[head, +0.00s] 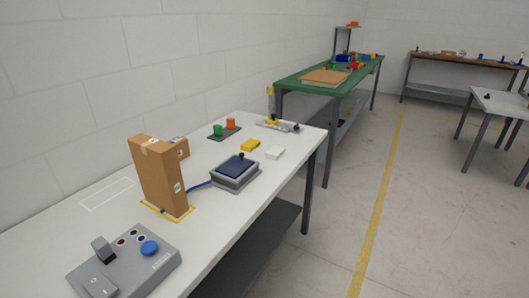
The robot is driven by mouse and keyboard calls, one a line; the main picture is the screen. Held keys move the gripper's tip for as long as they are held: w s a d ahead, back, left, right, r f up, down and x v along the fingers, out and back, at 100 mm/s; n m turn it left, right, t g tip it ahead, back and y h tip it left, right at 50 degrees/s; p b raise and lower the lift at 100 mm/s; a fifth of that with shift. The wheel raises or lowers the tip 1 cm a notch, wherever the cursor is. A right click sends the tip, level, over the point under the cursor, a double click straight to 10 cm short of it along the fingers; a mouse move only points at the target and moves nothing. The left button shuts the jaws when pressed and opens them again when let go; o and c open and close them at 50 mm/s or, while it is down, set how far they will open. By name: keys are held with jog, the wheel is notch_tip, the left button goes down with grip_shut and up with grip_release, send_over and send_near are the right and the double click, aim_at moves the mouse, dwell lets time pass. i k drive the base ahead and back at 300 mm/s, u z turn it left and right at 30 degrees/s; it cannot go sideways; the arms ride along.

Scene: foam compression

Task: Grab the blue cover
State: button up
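A dark blue cover (233,167) with a small black knob (241,156) on top lies on a grey box (236,182) near the middle of the white table. It appears to rest flat on the box. A blue cable (201,184) runs from the box to the left, toward the cardboard box. My gripper is not in view, so its state does not show.
A tall cardboard box (158,178) stands left of the grey box on the white table (110,222). A control panel (125,270) with a blue button is at the front. Floor right of the table is clear.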

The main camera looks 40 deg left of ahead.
aim_at(236, 166)
jog(key=u, duration=0.3)
jog(key=i, duration=1.15)
jog(key=u, duration=1.6)
jog(key=i, duration=1)
jog(key=u, duration=0.85)
